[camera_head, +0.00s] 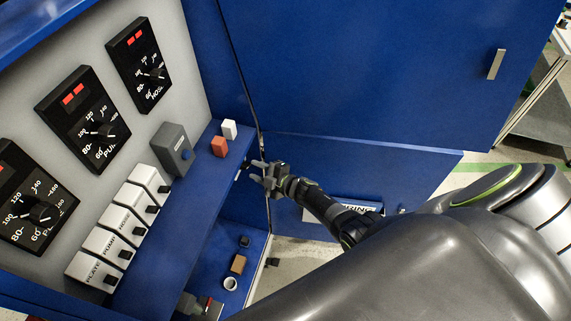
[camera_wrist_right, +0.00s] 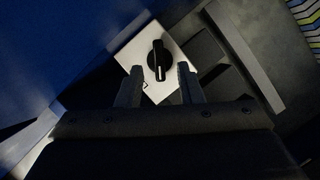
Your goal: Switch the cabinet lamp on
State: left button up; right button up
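My right gripper (camera_head: 257,173) reaches in from the right, at the right edge of the blue cabinet's shelf (camera_head: 188,205). In the right wrist view its two fingers (camera_wrist_right: 158,78) are apart and nothing is held. A white box with a black rotary knob (camera_wrist_right: 158,58) shows just beyond and between the fingertips; I cannot tell if they touch it. The knob's white pointer line points down in that view. In the head view I cannot make out this box. No lamp can be made out. My left gripper is not in view.
Red (camera_head: 219,146) and white (camera_head: 229,129) blocks sit on the shelf. An open blue door (camera_head: 380,70) stands behind my gripper. Small items lie below.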

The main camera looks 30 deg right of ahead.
jog(key=p+v, duration=0.1)
jog(key=v, duration=1.3)
jog(key=shift+s+p, duration=0.25)
jog(key=shift+p, duration=0.1)
jog(key=shift+d, duration=0.1)
